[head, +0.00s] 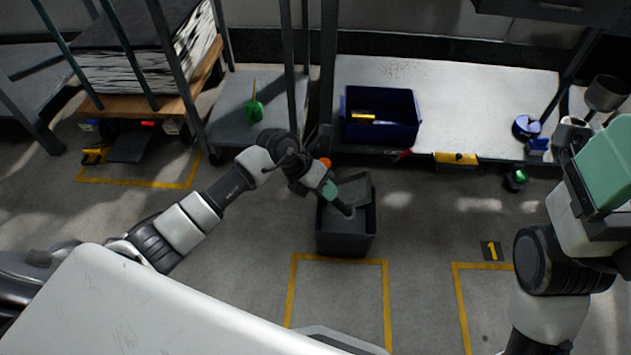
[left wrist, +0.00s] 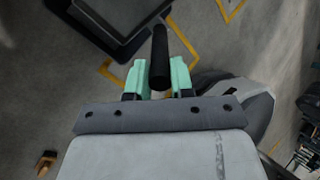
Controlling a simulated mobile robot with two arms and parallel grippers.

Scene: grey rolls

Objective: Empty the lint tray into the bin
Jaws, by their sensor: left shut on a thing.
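My left gripper (head: 330,190) is at the upper left of a dark grey open bin (head: 345,243) on the floor. Its green fingers are shut on a black handle (head: 343,207), which slants down over the bin's opening. In the left wrist view the round handle (left wrist: 160,58) stands between the green fingers (left wrist: 158,75). Grey panels show inside the bin's mouth; I cannot tell whether they are the lint tray or the bin's walls. No lint can be made out. My right gripper (head: 603,165) is partly visible at the right edge, its jaws unclear.
A blue crate (head: 380,135) stands on a low pale platform (head: 460,95) behind the bin. A cart (head: 235,95) carries a green scoop-like thing (head: 254,110). Stacked sheets (head: 140,55) stand at left. Yellow-marked floor (head: 335,300) in front of the bin is clear.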

